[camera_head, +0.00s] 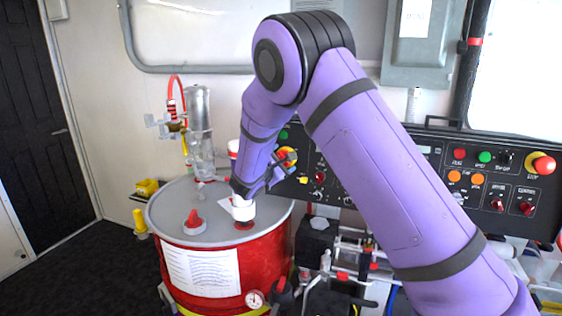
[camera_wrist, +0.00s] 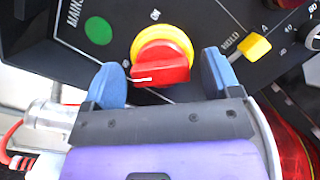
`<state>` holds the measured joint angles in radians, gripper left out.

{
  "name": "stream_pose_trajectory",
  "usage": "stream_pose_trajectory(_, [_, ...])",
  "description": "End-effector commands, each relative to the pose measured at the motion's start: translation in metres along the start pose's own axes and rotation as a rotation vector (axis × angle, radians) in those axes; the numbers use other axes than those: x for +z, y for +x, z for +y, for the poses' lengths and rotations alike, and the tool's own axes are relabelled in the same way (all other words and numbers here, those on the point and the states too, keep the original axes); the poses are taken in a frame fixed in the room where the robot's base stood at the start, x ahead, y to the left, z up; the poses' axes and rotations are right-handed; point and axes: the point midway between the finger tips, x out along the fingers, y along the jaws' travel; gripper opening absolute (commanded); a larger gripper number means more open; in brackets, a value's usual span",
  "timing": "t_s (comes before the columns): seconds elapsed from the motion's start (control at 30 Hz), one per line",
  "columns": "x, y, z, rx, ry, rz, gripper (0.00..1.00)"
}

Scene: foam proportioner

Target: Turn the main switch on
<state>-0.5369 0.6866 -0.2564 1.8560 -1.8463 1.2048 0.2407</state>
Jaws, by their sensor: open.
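The main switch is a red rotary handle on a yellow round base (camera_wrist: 162,58), set in the black control panel. In the wrist view its handle lies crosswise with a white mark at its left end, and an "ON" label is above it. It also shows in the head view (camera_head: 289,154), partly covered by my gripper. My gripper (camera_wrist: 163,80) is open, with one blue fingertip on each side of the handle. A gap shows between each fingertip and the handle; how deep the fingers reach is unclear. In the head view my gripper (camera_head: 277,171) is at the panel's left part.
A green lamp (camera_wrist: 98,31) is left of the switch and a yellow knob (camera_wrist: 253,47) is right of it. A red drum (camera_head: 240,265) stands in front of the panel's left end, below my wrist. More buttons and a red emergency stop (camera_head: 543,166) are at the panel's right.

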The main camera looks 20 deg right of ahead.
Motion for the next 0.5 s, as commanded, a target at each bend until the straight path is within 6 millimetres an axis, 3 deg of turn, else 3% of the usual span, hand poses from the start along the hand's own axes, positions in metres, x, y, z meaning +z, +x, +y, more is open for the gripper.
stream_pose_trajectory(0.17, [0.0, 0.0, 0.0, 0.0, 0.0, 0.0, 0.83])
stream_pose_trajectory(0.4, [0.0001, -0.0002, 0.0, 0.0, 0.0, 0.0, 0.34])
stream_pose_trajectory(0.5, [0.0001, -0.0002, 0.0, 0.0, 0.001, 0.0, 0.34])
